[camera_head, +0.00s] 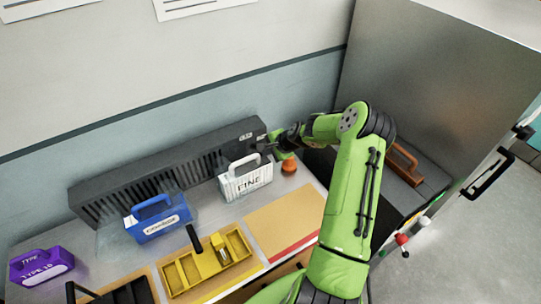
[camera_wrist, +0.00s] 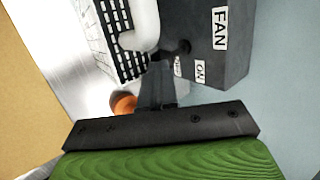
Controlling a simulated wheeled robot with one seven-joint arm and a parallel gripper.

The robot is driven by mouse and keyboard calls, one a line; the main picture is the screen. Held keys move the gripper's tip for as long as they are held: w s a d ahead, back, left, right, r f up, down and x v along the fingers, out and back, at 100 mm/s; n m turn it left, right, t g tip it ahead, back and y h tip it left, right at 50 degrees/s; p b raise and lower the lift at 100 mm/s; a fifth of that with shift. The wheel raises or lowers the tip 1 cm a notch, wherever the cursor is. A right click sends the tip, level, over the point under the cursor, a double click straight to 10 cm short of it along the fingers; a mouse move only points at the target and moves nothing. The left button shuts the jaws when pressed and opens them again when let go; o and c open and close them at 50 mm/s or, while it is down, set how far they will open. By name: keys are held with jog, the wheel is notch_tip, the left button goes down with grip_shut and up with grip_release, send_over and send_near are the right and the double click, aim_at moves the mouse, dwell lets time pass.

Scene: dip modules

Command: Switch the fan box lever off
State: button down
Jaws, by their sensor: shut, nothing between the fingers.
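The fan box (camera_head: 150,172) is a long dark grey slotted box along the wall. In the wrist view its end (camera_wrist: 229,62) carries a "FAN" label and an "ON" label, with a second small label partly hidden by the fingers. A dark knob (camera_wrist: 184,46), which looks like the lever, sticks out near these labels. My gripper (camera_wrist: 158,68) is shut and empty, its tips close beside the knob; I cannot tell whether they touch. In the head view my gripper (camera_head: 268,139) is at the box's right end, and the lever cannot be made out.
A white basket (camera_head: 246,180) marked "FINE" stands just in front of the box, its handle close to my fingers. An orange round object (camera_head: 289,168) sits beside it. A blue basket (camera_head: 158,220), a yellow tray (camera_head: 207,262) and a purple box (camera_head: 42,266) are further left.

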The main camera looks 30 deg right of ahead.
jog(key=shift+w+r, duration=0.2)
jog(key=shift+r, duration=0.05)
jog(key=shift+w+r+p, duration=0.2)
jog(key=shift+r+p, duration=0.45)
jog(key=shift+s, duration=0.15)
jog(key=shift+r, duration=0.1)
jog(key=s+d+r, duration=0.1)
jog(key=s+r, duration=0.1)
jog(key=r, duration=0.4)
jog(key=s+d+r+p, duration=0.1)
jog(key=s+r, duration=0.2)
jog(key=r, duration=0.3)
jog(key=shift+s+d+r, duration=0.2)
jog(key=shift+s+r, duration=0.05)
jog(key=shift+s, duration=0.05)
